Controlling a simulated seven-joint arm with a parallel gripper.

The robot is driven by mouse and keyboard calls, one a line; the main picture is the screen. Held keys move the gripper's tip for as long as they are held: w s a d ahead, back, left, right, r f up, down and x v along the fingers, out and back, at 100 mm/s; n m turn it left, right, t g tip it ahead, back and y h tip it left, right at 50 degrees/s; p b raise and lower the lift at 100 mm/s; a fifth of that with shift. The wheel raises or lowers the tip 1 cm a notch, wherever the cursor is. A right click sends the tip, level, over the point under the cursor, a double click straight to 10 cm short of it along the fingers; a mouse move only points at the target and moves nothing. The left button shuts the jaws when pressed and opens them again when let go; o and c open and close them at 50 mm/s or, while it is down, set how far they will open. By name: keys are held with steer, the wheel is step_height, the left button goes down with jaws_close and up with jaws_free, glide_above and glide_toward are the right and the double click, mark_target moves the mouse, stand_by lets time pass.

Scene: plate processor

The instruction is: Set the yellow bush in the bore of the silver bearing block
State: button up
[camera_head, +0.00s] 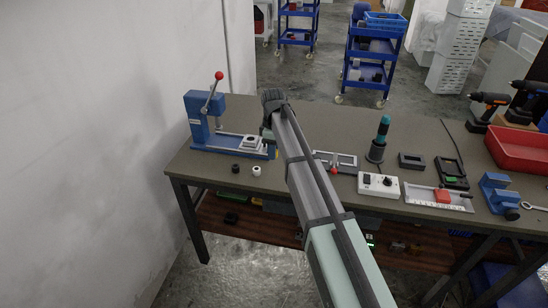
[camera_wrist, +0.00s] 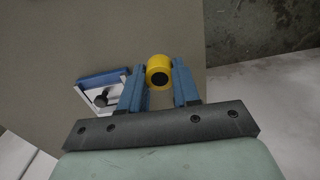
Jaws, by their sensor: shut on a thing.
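The yellow bush (camera_wrist: 154,63) is a short cylinder with a dark bore. In the wrist view it sits between the blue fingertips of my gripper (camera_wrist: 158,76), which is shut on it. The silver bearing block (camera_head: 251,142) appears as a small light block with a dark round opening, on the base of the blue lever press (camera_head: 198,122). In the head view my gripper (camera_head: 268,132) is just right of the block, mostly hidden behind my arm. The bush cannot be made out clearly there. The gripper's height above the table is hard to judge.
A black ring (camera_head: 235,168) and a white ring (camera_head: 257,170) lie in front of the press. The press lever with a red knob (camera_head: 219,75) rises at left. A white control box (camera_head: 378,185) and a red tray (camera_head: 517,150) are to the right.

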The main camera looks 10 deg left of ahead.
steer(key=w+a+r, duration=0.2)
steer(key=w+a, duration=0.2)
steer(key=a, duration=0.2)
step_height(320, 180, up, 2)
steer(key=r, duration=0.1)
glide_above(250, 140)
steer(key=shift+d+f+m, duration=0.1)
steer(key=shift+f+m, duration=0.3)
steer(key=shift+m, duration=0.2)
steer(key=shift+f, duration=3.7)
steer(key=shift+f, duration=0.45)
steer(key=o, duration=1.6)
steer(key=shift+r, duration=0.1)
steer(key=shift+r, duration=3.9)
